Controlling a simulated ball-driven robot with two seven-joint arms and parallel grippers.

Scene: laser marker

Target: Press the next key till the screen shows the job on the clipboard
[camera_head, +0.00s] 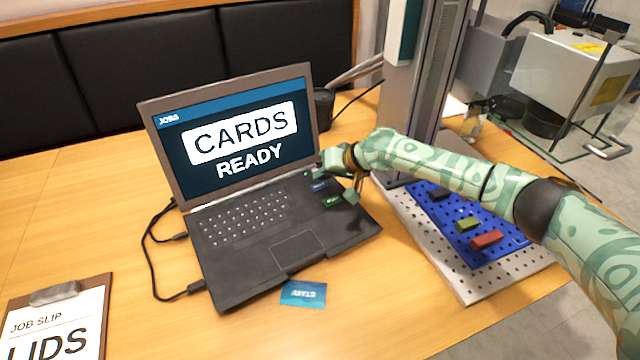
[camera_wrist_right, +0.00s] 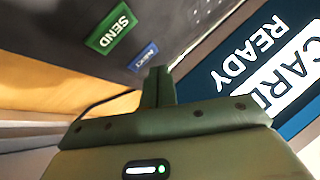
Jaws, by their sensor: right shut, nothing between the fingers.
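The laptop (camera_head: 260,240) stands open on the table, and its screen (camera_head: 240,135) reads "CARDS READY". The clipboard (camera_head: 55,294) at the lower left holds a job slip that reads "LIDS", partly cut off by the frame. The blue NEXT key (camera_head: 319,186) and the green SEND key (camera_head: 333,201) sit at the right of the laptop deck. In the right wrist view the NEXT key (camera_wrist_right: 143,57) lies just beyond my shut fingertips (camera_wrist_right: 158,72), with the SEND key (camera_wrist_right: 112,29) farther off. My right gripper (camera_head: 340,172) is empty beside the keys; I cannot tell whether it touches one. My left gripper is out of view.
A blue card (camera_head: 303,293) lies in front of the laptop. A perforated plate (camera_head: 440,255) with a blue mat and small coloured blocks is to the right, under my right arm. Cables (camera_head: 150,245) run along the laptop's left side. Bare table lies between clipboard and laptop.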

